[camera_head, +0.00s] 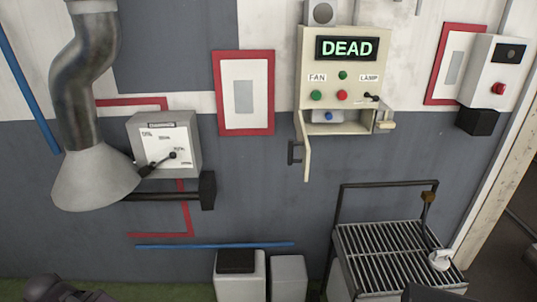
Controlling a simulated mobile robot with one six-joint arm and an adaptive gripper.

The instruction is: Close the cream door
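The cream door (306,150) hangs on the left side of the cream control cabinet (312,65) on the wall. It stands open, swung out toward me and seen nearly edge-on. A dark handle (292,152) sits on its left face. The open compartment (345,117) to its right shows a blue button (328,116). A small cream piece (385,121) sticks out at the compartment's right side. I cannot make out my gripper; dark shapes at the bottom edge are too cut off to identify.
Above the compartment are a "DEAD" display (346,48), buttons and a lamp lever (371,97). A slatted metal rack (385,255) with a raised rail stands below right. A grey lever box (165,145) and duct hood (95,178) are at left. White boxes (240,280) stand below.

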